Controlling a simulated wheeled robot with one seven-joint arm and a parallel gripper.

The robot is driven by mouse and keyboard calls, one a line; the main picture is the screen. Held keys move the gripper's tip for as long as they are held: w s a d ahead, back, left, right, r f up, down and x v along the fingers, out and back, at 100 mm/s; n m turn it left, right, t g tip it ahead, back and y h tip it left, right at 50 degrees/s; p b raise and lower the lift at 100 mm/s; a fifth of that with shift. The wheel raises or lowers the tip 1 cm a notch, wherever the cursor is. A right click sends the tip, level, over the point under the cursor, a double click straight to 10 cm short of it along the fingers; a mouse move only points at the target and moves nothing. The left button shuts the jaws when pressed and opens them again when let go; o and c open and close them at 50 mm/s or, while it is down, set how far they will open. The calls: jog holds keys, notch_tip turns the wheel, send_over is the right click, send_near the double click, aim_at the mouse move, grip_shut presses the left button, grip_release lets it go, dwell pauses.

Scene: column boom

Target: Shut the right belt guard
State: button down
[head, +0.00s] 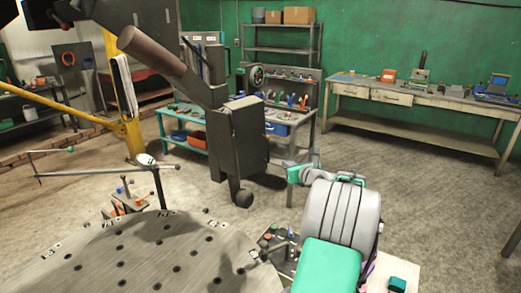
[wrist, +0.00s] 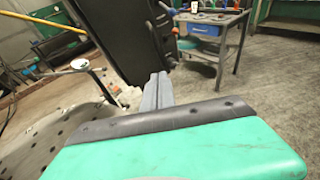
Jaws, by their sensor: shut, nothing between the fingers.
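A dark grey machine housing (head: 237,138) stands in the middle of the head view, with a brown-grey cylinder (head: 150,50) at its upper left. A dark upright plate (head: 214,66) rises above it. I cannot tell which of these parts is the right belt guard, or how far open it is. In the wrist view a large dark panel (wrist: 122,38) fills the upper middle. My gripper (wrist: 158,77) is shut and empty, pointing at the panel's lower right edge; I cannot tell whether it touches. In the head view my gripper (head: 277,163) is just right of the housing.
A perforated work table (head: 140,258) fills the lower left. A yellow post (head: 130,100) stands behind it. A teal bench (head: 180,136) and a long wooden bench (head: 430,98) with tools stand at the back. The floor at right is mostly clear.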

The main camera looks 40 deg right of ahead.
jog(key=r+p+x, duration=0.1)
jog(key=p+x, duration=0.3)
jog(key=x, duration=0.9)
jog(key=shift+w+d, duration=0.25)
jog(key=shift+w, duration=0.25)
jog(key=shift+r, duration=0.1)
